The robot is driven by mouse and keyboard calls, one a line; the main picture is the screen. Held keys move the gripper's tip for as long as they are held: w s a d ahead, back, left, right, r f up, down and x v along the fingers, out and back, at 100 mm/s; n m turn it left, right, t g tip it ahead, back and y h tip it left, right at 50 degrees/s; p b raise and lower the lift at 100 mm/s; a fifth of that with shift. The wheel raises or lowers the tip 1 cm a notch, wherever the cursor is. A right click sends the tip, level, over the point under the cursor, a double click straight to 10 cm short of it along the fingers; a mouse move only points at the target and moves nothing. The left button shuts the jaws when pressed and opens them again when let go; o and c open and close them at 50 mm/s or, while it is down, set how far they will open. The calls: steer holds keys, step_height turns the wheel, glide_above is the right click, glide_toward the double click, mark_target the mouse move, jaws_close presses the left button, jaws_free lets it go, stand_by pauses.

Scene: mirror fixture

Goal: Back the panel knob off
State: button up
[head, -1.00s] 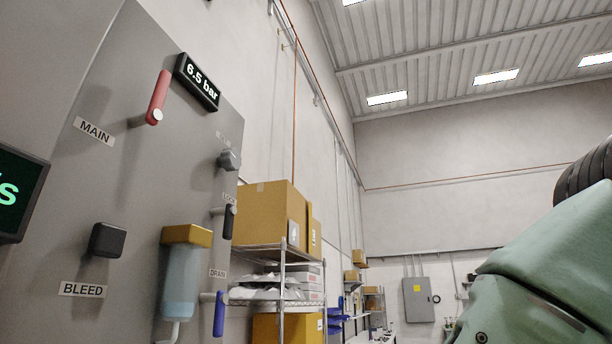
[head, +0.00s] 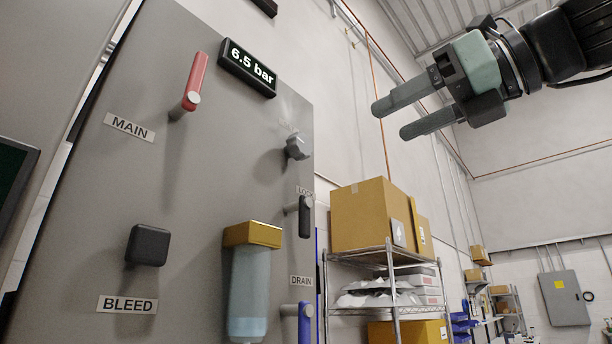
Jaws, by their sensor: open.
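The grey panel (head: 185,200) fills the left half of the head view. A dark square knob (head: 147,245) sits on it above the BLEED label (head: 127,304). A second, smaller grey knob (head: 297,148) is at the upper right of the panel; its label is too blurred to read. My gripper (head: 390,116) is at the upper right, with its two fingers apart and empty. It points left toward the panel and touches nothing.
A red MAIN lever (head: 190,85), a 6.5 bar display (head: 248,68), a gold-topped filter bowl (head: 249,280), a dark LOCK lever (head: 305,215) and a blue DRAIN lever (head: 304,323) stick out from the panel. A wire shelf (head: 390,255) with boxes stands behind.

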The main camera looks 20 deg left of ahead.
step_height(320, 180, up, 2)
steer(key=p, duration=0.7)
glide_toward(305, 144)
steer(key=shift+m+y, duration=0.3)
steer(key=shift+m, duration=0.1)
steer(key=x, duration=1)
steer(key=shift+f, duration=0.2)
steer(key=c, duration=1)
steer(key=shift+n, duration=0.3)
